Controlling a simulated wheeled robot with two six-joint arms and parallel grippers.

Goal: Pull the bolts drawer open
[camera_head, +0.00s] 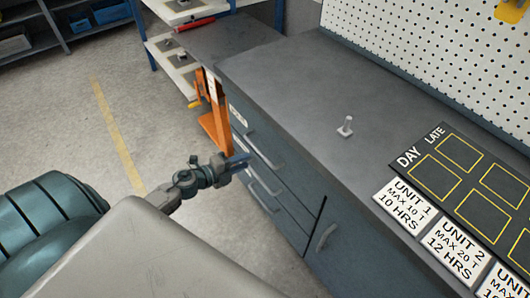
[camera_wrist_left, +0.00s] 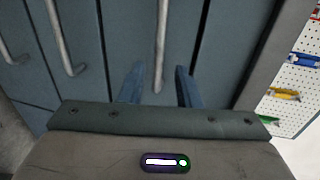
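A grey-blue drawer cabinet stands under the dark worktop. Its top drawer (camera_head: 250,135) carries a small white label, too small to read, so I cannot tell whether this is the bolts drawer. The drawer fronts look flush and closed. My left gripper (camera_head: 240,162) is in front of the top drawer, close to its bar handle (camera_head: 264,156). In the left wrist view, the two blue fingers (camera_wrist_left: 159,84) are apart, with the long handle (camera_wrist_left: 161,40) between and ahead of them. I cannot tell if they touch it. My right gripper is not in view.
Lower drawer handles (camera_wrist_left: 62,40) sit beside it. The worktop (camera_head: 300,75) holds a bolt-like piece (camera_head: 345,127) and unit cards (camera_head: 405,200). An orange stand (camera_head: 215,120) is left of the cabinet. Floor (camera_head: 140,110) to the left is clear.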

